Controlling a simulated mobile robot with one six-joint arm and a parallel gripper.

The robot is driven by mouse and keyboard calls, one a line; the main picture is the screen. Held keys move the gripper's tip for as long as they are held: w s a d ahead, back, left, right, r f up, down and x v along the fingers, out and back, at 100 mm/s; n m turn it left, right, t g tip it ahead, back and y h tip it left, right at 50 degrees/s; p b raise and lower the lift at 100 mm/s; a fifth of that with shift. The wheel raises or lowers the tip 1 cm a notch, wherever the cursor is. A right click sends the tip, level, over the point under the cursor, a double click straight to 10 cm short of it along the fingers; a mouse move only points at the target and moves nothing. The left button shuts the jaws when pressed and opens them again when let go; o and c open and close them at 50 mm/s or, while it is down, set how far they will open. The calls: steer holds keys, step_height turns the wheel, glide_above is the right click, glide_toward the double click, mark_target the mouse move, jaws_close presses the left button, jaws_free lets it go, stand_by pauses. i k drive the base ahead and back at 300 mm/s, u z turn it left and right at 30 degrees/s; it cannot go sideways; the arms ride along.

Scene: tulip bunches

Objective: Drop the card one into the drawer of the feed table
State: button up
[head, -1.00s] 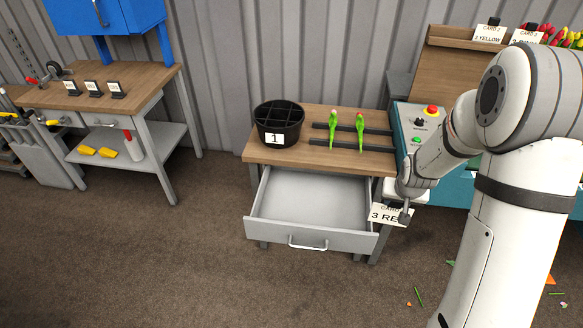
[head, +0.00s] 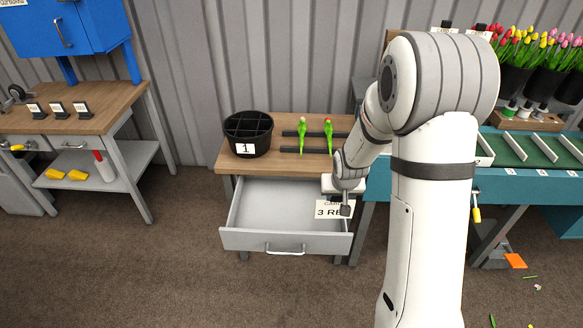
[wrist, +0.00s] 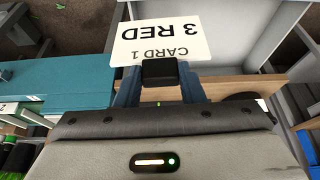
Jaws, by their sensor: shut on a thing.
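A white card (head: 333,207) reading "CARD 1" and "3 RED" is held in my gripper (head: 346,205). In the wrist view the card (wrist: 162,40) sticks out beyond the gripper (wrist: 160,72), which is shut on its dark block-like holder. The grey drawer (head: 285,241) of the wooden-topped feed table (head: 232,161) is pulled open and looks empty. In the head view the card overlaps the right side of the drawer. It appears above the drawer, but its height is hard to tell.
A black divided bucket (head: 247,134) marked 1 and two tulips (head: 303,134) on dark rails are on the tabletop. A teal conveyor (head: 530,181) stands to the right. A wooden workbench (head: 95,108) is at left, with open floor between.

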mark_target(312, 210)
steer(key=u, duration=0.05)
steer(key=i, duration=0.95)
steer(key=z, duration=0.1)
